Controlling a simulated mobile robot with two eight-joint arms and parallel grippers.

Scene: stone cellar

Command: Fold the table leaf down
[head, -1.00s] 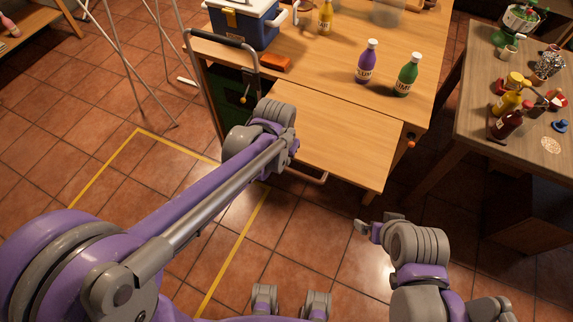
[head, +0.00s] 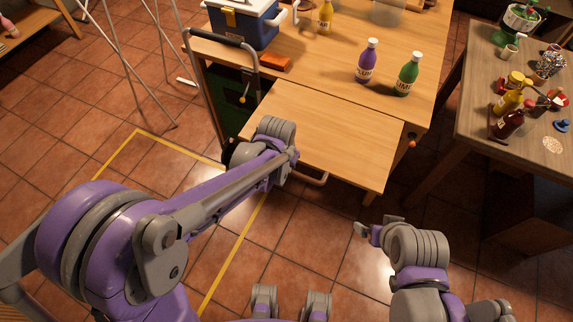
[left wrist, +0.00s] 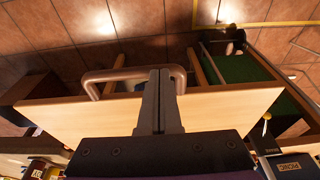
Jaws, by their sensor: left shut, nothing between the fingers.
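The wooden table leaf (head: 345,142) stands out from the near side of the table (head: 325,62), looking about level with its top. Its bar handle (head: 312,179) on the near edge is partly hidden by my left arm in the head view. In the left wrist view the leaf (left wrist: 235,110) spans the picture, with the brown handle (left wrist: 118,74) at its edge. My left gripper (left wrist: 159,75) is shut and empty; its fingers overlap the handle in the picture, and I cannot tell whether they touch. My right gripper (head: 362,228) hangs apart, over the floor; its jaws are unclear.
A purple bottle (head: 367,62) and a green bottle (head: 407,74) stand on the tabletop near the leaf. An orange block (head: 262,62) and a blue cooler (head: 243,22) are at the left. A cluttered side table (head: 480,90) stands right. The floor before the leaf is clear.

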